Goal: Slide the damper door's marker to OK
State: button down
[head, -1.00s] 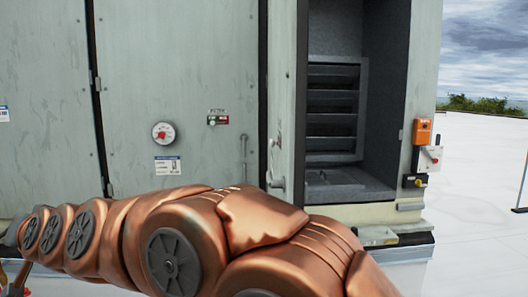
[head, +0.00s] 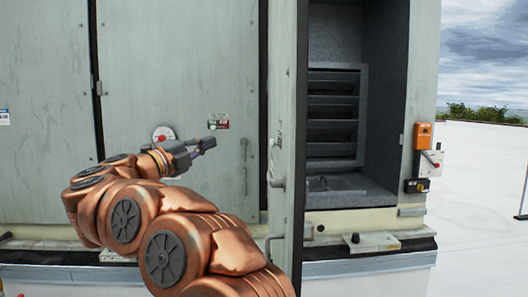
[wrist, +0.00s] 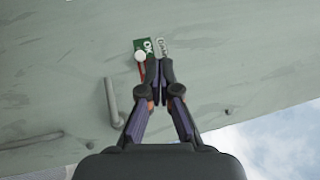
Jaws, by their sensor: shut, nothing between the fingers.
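The damper door (head: 170,60) is a pale green-grey panel, shut. On it sits a small marker plate (head: 222,124) with green and red parts. The marker, a small white knob (wrist: 140,56), shows in the wrist view beside the green part (wrist: 146,44), above a red strip (wrist: 143,70). My gripper (head: 214,141) is just below the plate in the head view, shut and empty. In the wrist view its fingertips (wrist: 159,64) overlap the plate's lower edge and hide part of it. I cannot tell whether they touch the knob.
A round gauge (head: 162,134) is left of the plate, partly behind my arm. A vertical handle (head: 244,165) is to its right. An open door edge (head: 287,120) stands out farther right, beside a dark louvred bay (head: 334,110). An orange box (head: 423,134) is at the right.

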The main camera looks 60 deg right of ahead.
jog(key=s+d+f+m+g+y, duration=0.1)
jog(key=s+f+m+g+y, duration=0.15)
jog(key=s+m+g, duration=0.2)
jog(key=p, duration=0.8)
send_near(279, 144)
jog(key=d, duration=0.1)
jog(key=s+d, duration=0.1)
jog(key=s+d+g, duration=0.1)
jog(key=shift+d+r+n, duration=0.15)
jog(key=shift+r+n, duration=0.05)
jog(key=shift+n, duration=0.15)
jog(key=shift+w+d+f+p, duration=0.1)
jog(key=shift+w+d+p, duration=0.3)
jog(key=shift+d, duration=0.3)
jog(key=shift+d, duration=0.1)
